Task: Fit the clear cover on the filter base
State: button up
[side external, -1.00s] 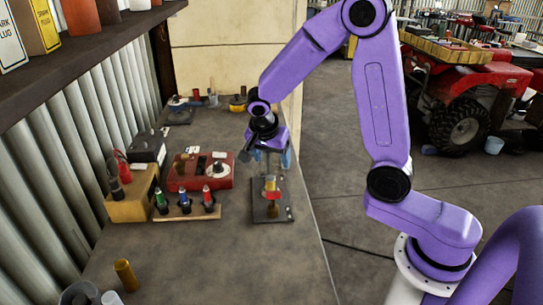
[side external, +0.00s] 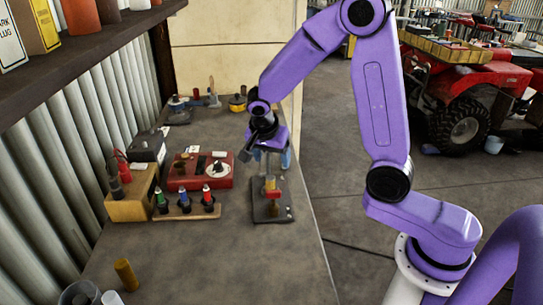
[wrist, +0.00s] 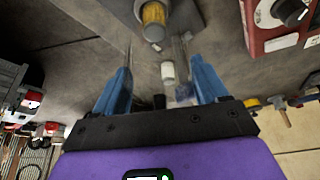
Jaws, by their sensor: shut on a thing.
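In the wrist view the yellow filter (wrist: 153,18) shows beyond the fingertips, near the top. The cover appears above the filter and apart from it.
A red box (side external: 215,180) with knobs stands left of the base. A tan block (side external: 130,203) is further left.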

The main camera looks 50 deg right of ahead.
jog(key=shift+f, duration=3)
dwell(0.8)
dwell(0.4)
jog(key=o, duration=1.1)
jog(key=shift+r, duration=3.55)
